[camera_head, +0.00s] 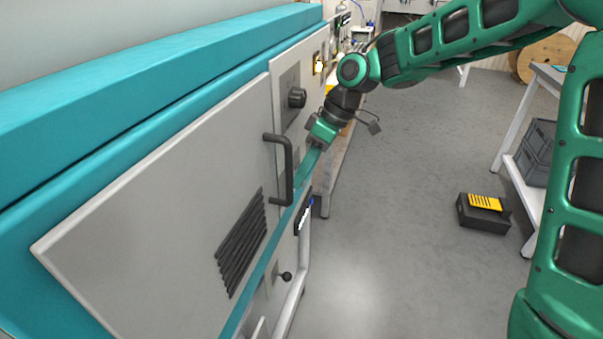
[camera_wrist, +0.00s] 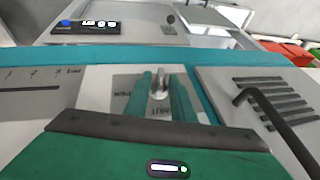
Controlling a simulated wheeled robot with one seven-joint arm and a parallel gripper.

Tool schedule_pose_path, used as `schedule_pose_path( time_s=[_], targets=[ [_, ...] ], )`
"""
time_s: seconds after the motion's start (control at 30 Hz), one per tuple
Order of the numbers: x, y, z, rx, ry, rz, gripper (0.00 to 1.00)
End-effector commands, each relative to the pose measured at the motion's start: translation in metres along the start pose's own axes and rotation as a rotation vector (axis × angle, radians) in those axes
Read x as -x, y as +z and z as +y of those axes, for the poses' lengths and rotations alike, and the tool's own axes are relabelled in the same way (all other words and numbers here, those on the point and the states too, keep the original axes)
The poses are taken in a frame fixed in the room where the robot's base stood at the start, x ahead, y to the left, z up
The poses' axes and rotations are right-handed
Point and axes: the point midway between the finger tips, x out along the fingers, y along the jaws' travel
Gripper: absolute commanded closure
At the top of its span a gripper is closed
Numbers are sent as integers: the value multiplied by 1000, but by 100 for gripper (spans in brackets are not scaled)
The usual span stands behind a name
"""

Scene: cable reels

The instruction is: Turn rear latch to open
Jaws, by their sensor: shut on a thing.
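In the wrist view, the latch (camera_wrist: 159,84) is a small grey metal lever on a dark plate set in a pale panel. My gripper (camera_wrist: 160,79) has its two green fingers on either side of it and is shut on it. The lever stands roughly upright in this picture, between the fingers. Small lettering shows on the plate (camera_wrist: 124,88), partly covered by a finger. In the head view, my gripper (camera_head: 306,168) reaches down to the cabinet side, right of the black door handle. The latch is hidden there.
The black bar handle (camera_head: 288,172) stands out close beside my gripper; it also shows in the wrist view (camera_wrist: 275,122). A black rotary knob (camera_head: 296,97) is above. A small ball-ended lever (camera_head: 286,276) is below. Open grey floor (camera_head: 400,220) lies to the right, with a black box (camera_head: 483,214).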

Motion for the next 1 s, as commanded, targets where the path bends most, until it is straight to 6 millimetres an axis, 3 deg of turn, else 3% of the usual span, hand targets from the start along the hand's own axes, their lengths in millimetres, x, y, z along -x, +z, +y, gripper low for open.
schedule_pose_path(
  time_s=[0.13, 1.0],
  targets=[
    [2, 0, 10, -58, -113, 8, 100],
    [-4, 3, 19, -297, -685, 10, 100]
  ],
)
